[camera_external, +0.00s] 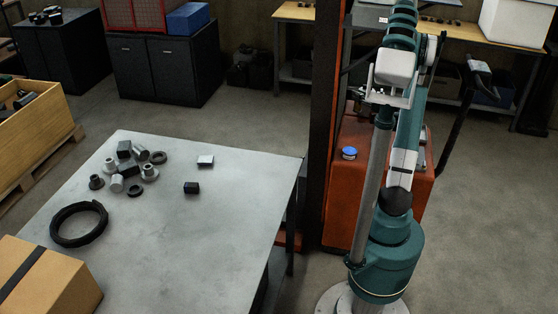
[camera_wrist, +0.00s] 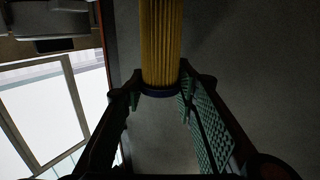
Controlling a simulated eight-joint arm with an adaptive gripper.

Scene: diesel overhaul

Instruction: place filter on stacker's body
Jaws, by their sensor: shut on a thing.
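My gripper (camera_wrist: 160,84) is shut on the filter (camera_wrist: 161,40) in the wrist view. The filter is a yellow pleated cylinder with a dark blue end cap, and the fingers are on either side of that capped end. Its other end runs out of the top of the frame. In the external view, the stacker's body (camera_external: 343,190) is the orange-red block behind my arm, partly covered by it. A small blue round piece with a pale side (camera_external: 349,153) sits on its top.
A grey table (camera_external: 215,240) at the left carries several small metal parts, a black ring (camera_external: 79,223) and a cardboard box (camera_external: 45,280). The dark mast (camera_external: 324,110) stands beside my arm. Workbenches and cabinets line the back. Floor on the right is clear.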

